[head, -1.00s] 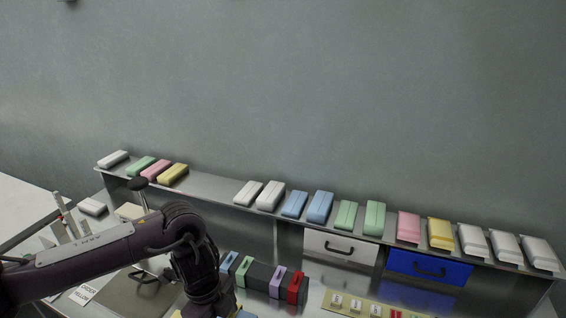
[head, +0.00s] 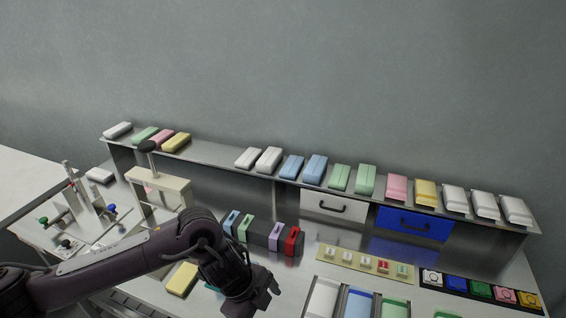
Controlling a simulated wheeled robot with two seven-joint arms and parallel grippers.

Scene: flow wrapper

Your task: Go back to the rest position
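My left arm comes in from the lower left, and its gripper (head: 268,298) hangs over the front middle of the workbench. The fingers are small and dark here, so I cannot tell whether they are open or shut. Nothing is clearly seen in them. A yellow pack (head: 182,279) lies on the bench left of the gripper, partly beside my arm. My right gripper is not in the picture.
A metal shelf (head: 222,165) with several coloured packs runs along the back. Below it are a white drawer (head: 323,207) and a blue drawer (head: 414,224). A beige press frame (head: 172,184) stands left. Coloured blocks (head: 291,241), a button row (head: 480,290) and trays (head: 358,304) stand right.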

